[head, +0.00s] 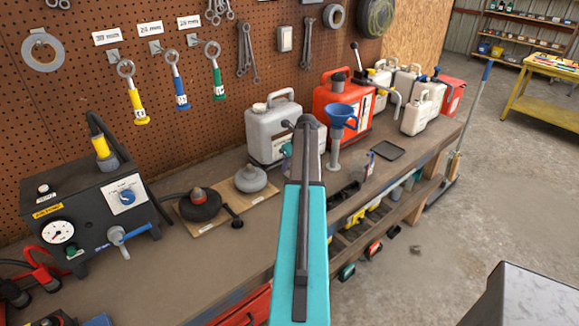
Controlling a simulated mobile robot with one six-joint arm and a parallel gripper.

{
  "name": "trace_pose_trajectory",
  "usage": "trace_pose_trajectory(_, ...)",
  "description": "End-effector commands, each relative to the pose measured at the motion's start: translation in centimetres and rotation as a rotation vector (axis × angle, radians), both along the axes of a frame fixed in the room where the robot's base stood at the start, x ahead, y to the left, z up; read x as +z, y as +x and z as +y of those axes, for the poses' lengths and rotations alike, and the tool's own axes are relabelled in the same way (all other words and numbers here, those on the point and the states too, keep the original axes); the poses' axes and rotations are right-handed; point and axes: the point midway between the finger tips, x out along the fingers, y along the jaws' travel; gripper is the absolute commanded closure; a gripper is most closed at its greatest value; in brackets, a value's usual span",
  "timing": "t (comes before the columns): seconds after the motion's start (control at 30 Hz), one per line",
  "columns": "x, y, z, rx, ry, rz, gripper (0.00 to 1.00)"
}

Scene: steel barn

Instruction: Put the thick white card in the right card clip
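Three white cards with printed sizes are on the brown pegboard (75,90): a left card (107,36), a middle card (149,28) and a right card (188,21). I cannot tell their thickness or make out a clip at any of them. No loose thick white card can be picked out. My teal arm reaches up from the bottom centre over the bench, and its far end is in front of the grey jug. My gripper is not visible, so what it holds cannot be seen.
Ring tools with yellow (137,105), blue (179,90) and green (216,82) handles hang below the cards. The bench holds a black gauge box (90,205), a grey jug (265,122), a red can (335,97) and a blue funnel (341,117). Concrete floor lies open at right.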

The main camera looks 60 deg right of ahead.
Motion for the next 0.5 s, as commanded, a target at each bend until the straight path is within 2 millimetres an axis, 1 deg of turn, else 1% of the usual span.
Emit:
trace_pose_trajectory(0.27,2.0,-0.9,0.3,-0.001,-0.002,0.000,0.71)
trace_pose_trajectory(0.5,4.8,-2.0,0.6,-0.002,-0.002,0.000,0.71)
